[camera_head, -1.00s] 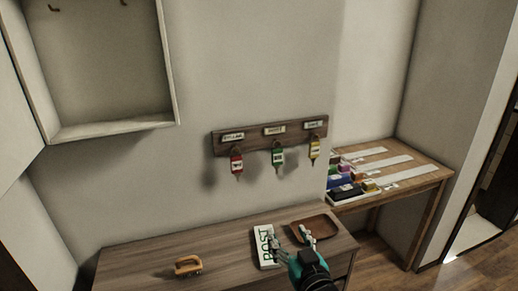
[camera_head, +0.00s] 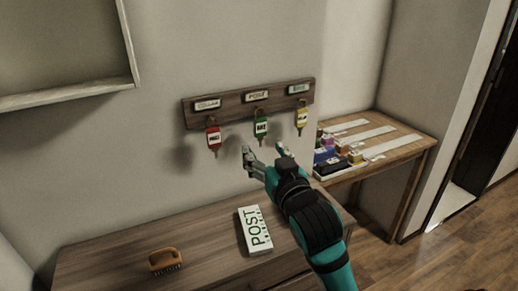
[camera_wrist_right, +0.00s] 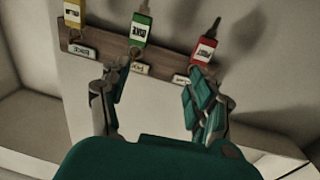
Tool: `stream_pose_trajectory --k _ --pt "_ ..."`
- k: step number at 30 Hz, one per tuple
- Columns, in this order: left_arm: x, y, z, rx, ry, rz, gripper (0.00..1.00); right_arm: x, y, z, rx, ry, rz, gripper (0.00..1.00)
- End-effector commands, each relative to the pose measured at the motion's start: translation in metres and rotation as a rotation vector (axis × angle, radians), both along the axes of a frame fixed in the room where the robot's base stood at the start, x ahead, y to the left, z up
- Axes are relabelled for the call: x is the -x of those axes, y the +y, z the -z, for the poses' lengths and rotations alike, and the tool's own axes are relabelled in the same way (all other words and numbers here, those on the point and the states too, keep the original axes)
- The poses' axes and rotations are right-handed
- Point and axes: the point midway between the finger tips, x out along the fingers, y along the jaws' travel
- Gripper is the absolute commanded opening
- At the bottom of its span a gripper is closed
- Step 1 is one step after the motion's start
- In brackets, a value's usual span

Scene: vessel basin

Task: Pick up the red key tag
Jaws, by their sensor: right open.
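The red key tag (camera_head: 213,137) hangs from the left hook of a wooden key rack (camera_head: 240,106) on the wall. It also shows in the right wrist view (camera_wrist_right: 204,51), beyond the right-hand finger. A green tag (camera_head: 261,128) hangs in the middle and a yellow tag (camera_head: 302,117) on the right. My right gripper (camera_head: 265,152) is open and empty, below the green tag and to the right of the red tag, apart from the red one. In the right wrist view its two fingers (camera_wrist_right: 150,105) are spread. My left gripper is not in view.
A side table (camera_head: 410,143) at the right holds several coloured items. An open wall box (camera_head: 65,97) hangs at upper left.

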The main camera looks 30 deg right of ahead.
Motion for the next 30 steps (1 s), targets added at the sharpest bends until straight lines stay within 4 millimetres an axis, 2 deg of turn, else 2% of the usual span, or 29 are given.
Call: stream_pose_trajectory --k 1,7,9,14,20,24,30 --pt "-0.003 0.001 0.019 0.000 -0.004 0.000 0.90 -0.003 0.000 0.007 0.003 -0.008 -0.001 0.62" --pt "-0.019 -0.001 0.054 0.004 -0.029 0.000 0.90 -0.009 -0.004 0.006 0.005 -0.006 0.003 0.62" --pt "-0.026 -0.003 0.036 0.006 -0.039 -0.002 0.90 -0.026 -0.007 -0.003 0.005 0.006 0.002 0.62" --pt "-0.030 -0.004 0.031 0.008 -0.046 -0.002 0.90 -0.049 -0.013 -0.002 0.003 0.005 0.002 0.62" --pt "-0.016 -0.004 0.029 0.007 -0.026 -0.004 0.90 -0.062 -0.017 -0.002 0.003 0.003 0.002 0.62" --pt "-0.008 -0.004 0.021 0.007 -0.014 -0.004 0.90 -0.081 -0.026 -0.002 0.004 0.006 0.003 0.62" --pt "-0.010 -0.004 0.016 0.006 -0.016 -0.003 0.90 -0.103 -0.032 -0.001 0.003 0.003 0.002 0.62"
